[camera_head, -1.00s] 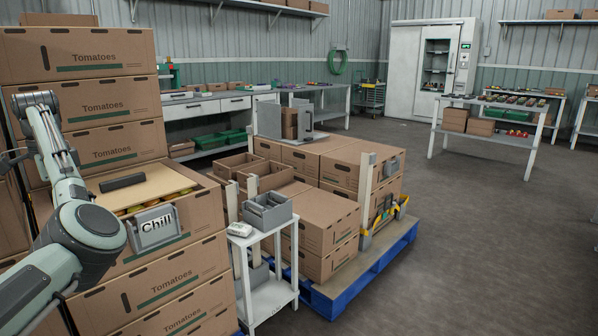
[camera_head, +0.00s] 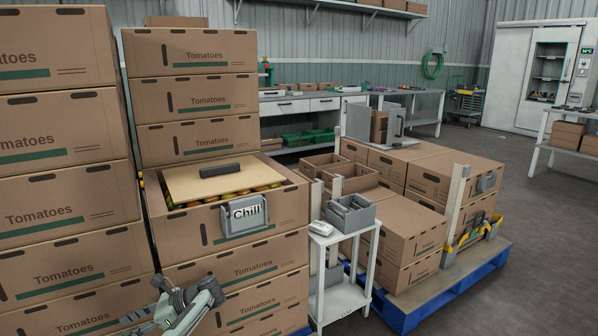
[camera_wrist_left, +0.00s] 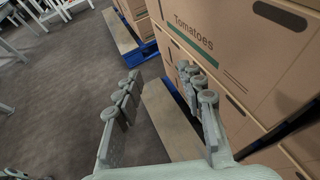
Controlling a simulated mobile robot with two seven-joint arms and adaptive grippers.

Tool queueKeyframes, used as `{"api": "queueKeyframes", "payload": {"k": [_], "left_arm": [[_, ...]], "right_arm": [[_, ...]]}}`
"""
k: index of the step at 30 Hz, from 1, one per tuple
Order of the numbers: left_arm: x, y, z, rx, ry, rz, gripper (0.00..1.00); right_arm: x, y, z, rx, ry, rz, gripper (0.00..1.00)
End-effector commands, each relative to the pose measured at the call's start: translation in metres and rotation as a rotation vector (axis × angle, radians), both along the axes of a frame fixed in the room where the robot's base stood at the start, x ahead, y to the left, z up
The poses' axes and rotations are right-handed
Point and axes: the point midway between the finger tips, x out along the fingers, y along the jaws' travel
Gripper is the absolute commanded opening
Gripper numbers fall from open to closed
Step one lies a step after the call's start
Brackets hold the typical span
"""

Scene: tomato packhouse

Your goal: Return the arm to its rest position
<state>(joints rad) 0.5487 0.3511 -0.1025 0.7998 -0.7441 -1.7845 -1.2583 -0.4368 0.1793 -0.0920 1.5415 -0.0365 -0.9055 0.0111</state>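My left gripper (camera_wrist_left: 158,72) is open in the left wrist view. Its two fingers stand apart with nothing between them, over the floor and pallet edge beside stacked tomato boxes. My right arm and gripper are in neither view.
Tall stacks of tomato boxes (camera_head: 62,216) stand close on the left. A tan board (camera_head: 215,183) bearing a dark bar lies on the tomatoes in the tagged box. A white stand (camera_head: 342,303) and a blue pallet (camera_head: 440,296) are to the right. Open floor (camera_head: 540,230) lies beyond.

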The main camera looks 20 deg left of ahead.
Motion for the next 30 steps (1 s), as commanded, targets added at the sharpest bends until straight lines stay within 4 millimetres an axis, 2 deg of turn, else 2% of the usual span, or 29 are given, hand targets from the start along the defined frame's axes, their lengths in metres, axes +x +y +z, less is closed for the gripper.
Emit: {"api": "queueKeyframes", "payload": {"k": [5, 10, 15, 20, 21, 26, 30], "left_arm": [[0.045, -0.010, -0.048, -0.078, -0.400, 0.009, 0.39], [0.101, -0.037, -0.088, -0.205, -0.862, 0.130, 0.39], [0.155, -0.072, -0.106, -0.353, -1.274, 0.346, 0.39], [0.200, -0.102, -0.106, -0.493, -1.589, 0.606, 0.39], [0.186, -0.111, -0.122, -0.499, -1.571, 0.609, 0.39], [0.140, -0.142, -0.164, -0.526, -1.511, 0.588, 0.39], [0.088, -0.173, -0.202, -0.558, -1.452, 0.582, 0.39]], "right_arm": [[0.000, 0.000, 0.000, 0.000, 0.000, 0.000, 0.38], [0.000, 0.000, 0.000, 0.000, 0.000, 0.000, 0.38], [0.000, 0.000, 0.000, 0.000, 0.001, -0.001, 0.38], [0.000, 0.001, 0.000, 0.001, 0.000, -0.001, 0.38], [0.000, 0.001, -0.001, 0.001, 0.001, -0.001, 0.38], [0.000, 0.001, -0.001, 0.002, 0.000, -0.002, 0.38], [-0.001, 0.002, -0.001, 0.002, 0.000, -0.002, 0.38]]}}
